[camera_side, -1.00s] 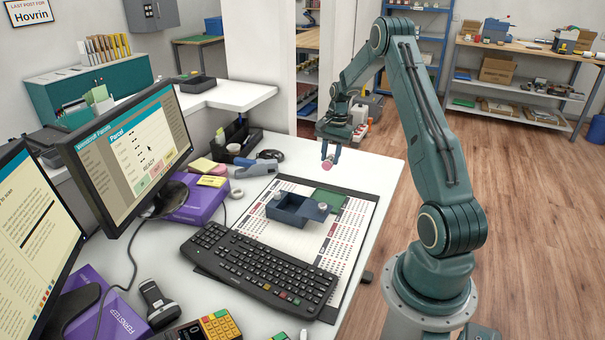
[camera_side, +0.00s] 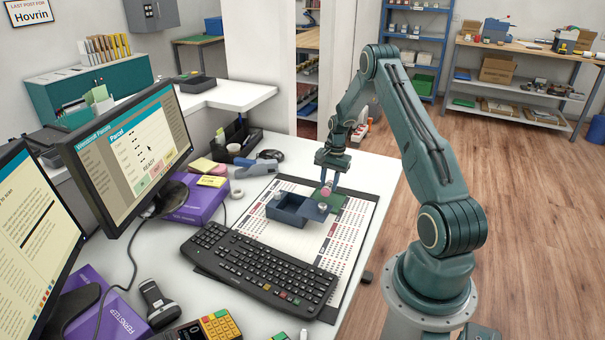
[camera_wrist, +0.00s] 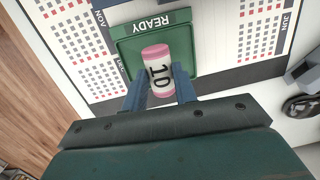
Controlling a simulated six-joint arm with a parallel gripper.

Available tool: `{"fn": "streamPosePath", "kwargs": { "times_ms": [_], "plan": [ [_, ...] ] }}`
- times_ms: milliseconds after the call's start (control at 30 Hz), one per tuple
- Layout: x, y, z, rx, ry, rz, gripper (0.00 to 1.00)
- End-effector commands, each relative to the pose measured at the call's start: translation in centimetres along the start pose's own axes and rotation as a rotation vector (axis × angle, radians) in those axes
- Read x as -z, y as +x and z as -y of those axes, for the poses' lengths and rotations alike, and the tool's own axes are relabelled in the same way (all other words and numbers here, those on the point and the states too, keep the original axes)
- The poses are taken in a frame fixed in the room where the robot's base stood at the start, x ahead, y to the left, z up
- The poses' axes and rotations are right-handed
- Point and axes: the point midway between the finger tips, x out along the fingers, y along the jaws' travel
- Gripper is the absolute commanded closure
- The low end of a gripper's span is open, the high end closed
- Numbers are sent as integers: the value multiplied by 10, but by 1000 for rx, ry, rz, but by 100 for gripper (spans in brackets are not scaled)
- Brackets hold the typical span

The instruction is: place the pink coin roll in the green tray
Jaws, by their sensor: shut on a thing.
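The pink coin roll (camera_side: 325,191), with a white band marked 10, is held between the two blue fingers of my gripper (camera_side: 328,187). The wrist view shows the roll (camera_wrist: 157,70) between the fingertips (camera_wrist: 160,90), over the floor of the green tray (camera_wrist: 126,62). The tray's far rim reads READY. In the side view the green tray (camera_side: 341,204) lies on the calendar mat, partly hidden by the roll and fingers. I cannot tell whether the roll touches the tray floor.
A black keyboard (camera_side: 262,268) lies in front. The calendar mat (camera_side: 340,235) is bare to the right.

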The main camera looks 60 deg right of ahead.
Motion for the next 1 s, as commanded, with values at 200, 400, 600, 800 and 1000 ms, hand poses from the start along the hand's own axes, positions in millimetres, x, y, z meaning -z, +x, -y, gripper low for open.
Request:
{"fn": "streamPosePath", "kwargs": {
  "times_ms": [200, 400, 600, 800, 1000],
  "plan": [
    [3, 24, -2, -1, 0, 1, 100],
    [3, 27, -2, 1, 0, -1, 100],
    [3, 28, -2, 0, 0, -1, 100],
    [3, 30, -2, 0, 0, 0, 56],
    [3, 30, -2, 0, 0, 0, 50]
  ]
}}
